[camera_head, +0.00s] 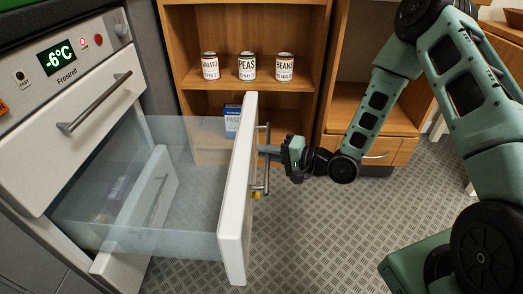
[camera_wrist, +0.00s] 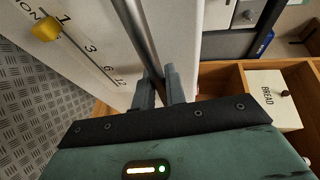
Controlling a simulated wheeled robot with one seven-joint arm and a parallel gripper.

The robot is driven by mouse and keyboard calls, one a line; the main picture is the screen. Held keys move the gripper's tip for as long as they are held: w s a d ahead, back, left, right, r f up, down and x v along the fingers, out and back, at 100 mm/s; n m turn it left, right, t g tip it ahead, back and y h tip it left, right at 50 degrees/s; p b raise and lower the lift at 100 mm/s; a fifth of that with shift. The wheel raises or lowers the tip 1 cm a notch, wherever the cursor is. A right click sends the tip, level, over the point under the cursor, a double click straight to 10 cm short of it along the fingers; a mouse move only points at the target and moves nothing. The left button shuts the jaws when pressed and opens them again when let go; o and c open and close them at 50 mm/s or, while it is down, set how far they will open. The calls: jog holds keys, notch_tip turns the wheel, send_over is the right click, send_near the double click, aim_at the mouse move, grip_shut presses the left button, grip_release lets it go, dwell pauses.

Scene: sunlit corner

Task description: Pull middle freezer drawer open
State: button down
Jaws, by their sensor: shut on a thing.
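The middle freezer drawer (camera_head: 237,190) stands pulled far out, with a white front and clear sides. Its upright-looking metal handle (camera_head: 267,172) is on the front's outer face and also shows as a bar in the wrist view (camera_wrist: 138,35). My gripper (camera_head: 268,151) reaches in from the right and is shut on this handle; in the wrist view its two fingers (camera_wrist: 160,86) close around the bar. The white upper drawer (camera_head: 75,125) is shut. A lower white drawer front (camera_head: 140,215) shows through the clear side. A small item inside is blurred.
Wooden shelves (camera_head: 245,85) with several cans stand behind, and a blue box (camera_head: 232,118) is close behind the open drawer. A yellow slider (camera_wrist: 45,28) sits on the drawer front. The metal floor (camera_head: 320,230) right of the drawer is clear.

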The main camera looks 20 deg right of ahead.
jog(key=shift+s+d+f, duration=0.1)
jog(key=shift+d, duration=0.15)
jog(key=c, duration=1.5)
grip_release()
jog(key=shift+o, duration=0.2)
jog(key=p+v, duration=0.4)
jog(key=v, duration=1.3)
jog(key=shift+d+r, duration=0.15)
jog(key=shift+r, duration=0.1)
jog(key=shift+s, duration=0.15)
